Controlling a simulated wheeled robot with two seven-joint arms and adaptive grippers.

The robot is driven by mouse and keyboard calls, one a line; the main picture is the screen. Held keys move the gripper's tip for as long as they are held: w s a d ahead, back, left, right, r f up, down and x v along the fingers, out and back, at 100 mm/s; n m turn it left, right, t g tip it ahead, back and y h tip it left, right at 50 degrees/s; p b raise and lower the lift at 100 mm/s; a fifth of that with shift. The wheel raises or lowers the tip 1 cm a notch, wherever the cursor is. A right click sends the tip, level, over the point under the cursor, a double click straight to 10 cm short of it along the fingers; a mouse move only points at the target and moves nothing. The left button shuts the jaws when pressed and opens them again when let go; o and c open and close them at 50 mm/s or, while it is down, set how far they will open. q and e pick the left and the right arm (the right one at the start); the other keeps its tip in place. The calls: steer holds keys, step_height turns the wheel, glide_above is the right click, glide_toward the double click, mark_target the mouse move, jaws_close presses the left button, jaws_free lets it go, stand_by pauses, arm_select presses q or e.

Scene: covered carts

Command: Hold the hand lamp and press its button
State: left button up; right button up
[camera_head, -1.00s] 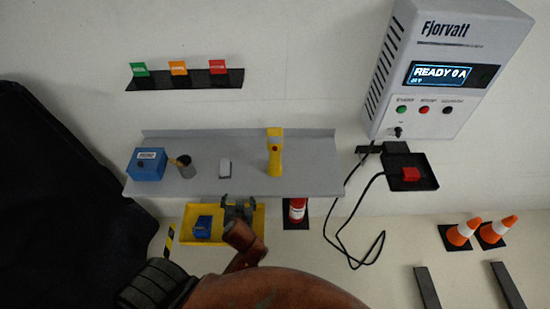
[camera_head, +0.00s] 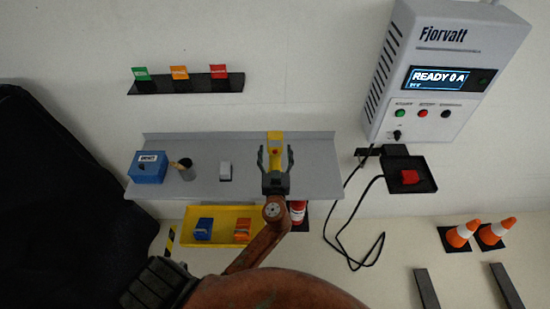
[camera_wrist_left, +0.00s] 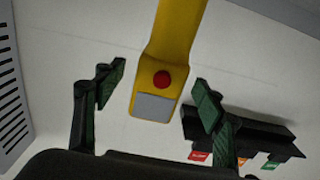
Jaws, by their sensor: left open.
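The yellow hand lamp (camera_head: 275,137) stands upright on the grey shelf (camera_head: 228,148). Its red button (camera_wrist_left: 162,80) faces me, above a grey patch in the left wrist view. My left gripper (camera_head: 276,151) is open in front of the lamp, one finger on each side of it. In the left wrist view the yellow body (camera_wrist_left: 173,35) lies between the two spread fingers, with a gap visible on both sides. In the head view the gripper hides the lamp's lower part. My right gripper is not in view.
The shelf also holds a blue box (camera_head: 148,167), a dark cup (camera_head: 187,174) and a small white item (camera_head: 225,171). Below are a yellow tray (camera_head: 222,212) and a red extinguisher (camera_head: 298,212). A wall unit (camera_head: 445,55) with a hanging cable is at right.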

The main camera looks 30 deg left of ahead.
mark_target(275, 150)
arm_select(q)
steer(key=shift+x, duration=1.55)
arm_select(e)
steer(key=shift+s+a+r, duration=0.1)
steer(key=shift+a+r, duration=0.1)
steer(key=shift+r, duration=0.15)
arm_select(q)
steer(key=c, duration=1.7)
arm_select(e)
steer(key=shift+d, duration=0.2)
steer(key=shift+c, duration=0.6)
